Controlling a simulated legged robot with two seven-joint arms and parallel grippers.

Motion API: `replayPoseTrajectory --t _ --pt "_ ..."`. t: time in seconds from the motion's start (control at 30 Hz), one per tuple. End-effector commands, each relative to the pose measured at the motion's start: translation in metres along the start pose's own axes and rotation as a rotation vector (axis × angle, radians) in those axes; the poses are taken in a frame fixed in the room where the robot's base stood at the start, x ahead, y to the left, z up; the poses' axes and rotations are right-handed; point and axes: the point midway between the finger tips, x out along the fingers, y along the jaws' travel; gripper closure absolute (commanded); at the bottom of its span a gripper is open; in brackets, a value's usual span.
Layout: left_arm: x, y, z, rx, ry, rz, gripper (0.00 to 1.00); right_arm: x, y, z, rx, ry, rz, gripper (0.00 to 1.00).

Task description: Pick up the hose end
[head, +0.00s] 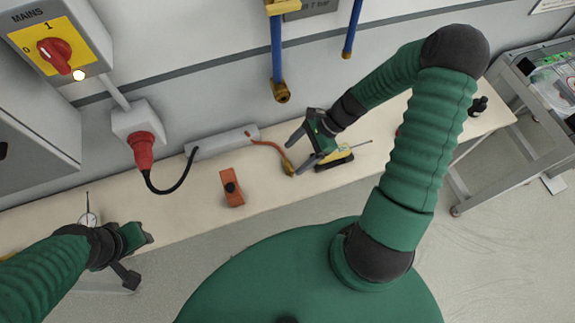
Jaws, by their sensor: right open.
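An orange-red hose (268,144) lies on the bench, running from a grey strip to a brass-coloured hose end (289,168). My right gripper (298,155) is open just above and to the right of that end. Its lower finger appears very close to the brass end, and I cannot tell if they touch. Nothing shows between the fingers. My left gripper (138,256) is at the bench's front edge at lower left, far from the hose. Its jaws are too unclear to read.
Two blue hoses (277,50) with brass ends hang at the wall. An orange block (232,187) and the grey strip (222,142) are on the bench (190,217). A red plug (143,150) hangs at left.

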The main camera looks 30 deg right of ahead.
Motion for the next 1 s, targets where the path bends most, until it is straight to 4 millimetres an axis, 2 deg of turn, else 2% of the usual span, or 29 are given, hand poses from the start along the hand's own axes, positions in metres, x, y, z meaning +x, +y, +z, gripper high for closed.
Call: replayPoseTrajectory --t 0.1,0.2,0.47,0.9,0.97,1.0 --pt "-0.001 0.000 0.000 0.000 0.000 0.000 0.64 0.023 -0.001 -0.003 0.001 -0.004 0.003 0.24" --pt "-0.001 0.000 0.000 0.000 0.000 0.000 0.64 0.037 -0.001 -0.003 0.000 -0.002 0.003 0.24" --pt "-0.001 0.000 0.000 0.000 0.000 0.000 0.64 0.040 -0.002 -0.002 -0.001 0.002 0.001 0.25" --pt "-0.001 0.000 0.000 0.000 0.000 0.000 0.64 0.040 -0.002 -0.004 -0.001 0.001 0.001 0.83" --pt "-0.001 0.000 0.000 0.000 0.000 0.000 0.64 0.040 -0.002 -0.004 -0.001 0.001 0.001 0.90" --pt "-0.001 0.000 0.000 0.000 0.000 0.000 0.64 0.040 -0.003 -0.004 -0.001 0.001 0.001 0.90"
